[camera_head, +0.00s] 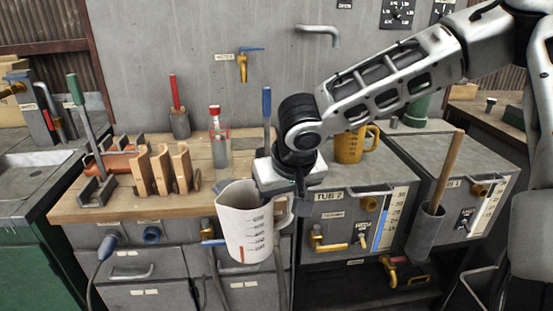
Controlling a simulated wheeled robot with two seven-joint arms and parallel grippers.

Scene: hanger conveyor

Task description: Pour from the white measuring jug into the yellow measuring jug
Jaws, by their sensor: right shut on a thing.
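The white measuring jug (245,227) has dark graduation marks and hangs in the air in front of the workbench, nearly upright with a slight tilt. My right gripper (284,192) is shut on it at its handle side, at the jug's upper right. The inside of the jug is only partly visible, and I cannot tell its contents. The yellow measuring jug (350,147) stands upright on the grey tank top, behind my right arm and to the right of the white jug. The arm is close in front of it in the picture. My left gripper is not in view.
The wooden bench top (120,201) holds wooden racks (160,170), a red-topped bottle (218,140) and upright tools. A grey holder with a wooden handle (427,228) hangs on the right tank front. Taps and yellow valves (327,243) stick out from the fronts.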

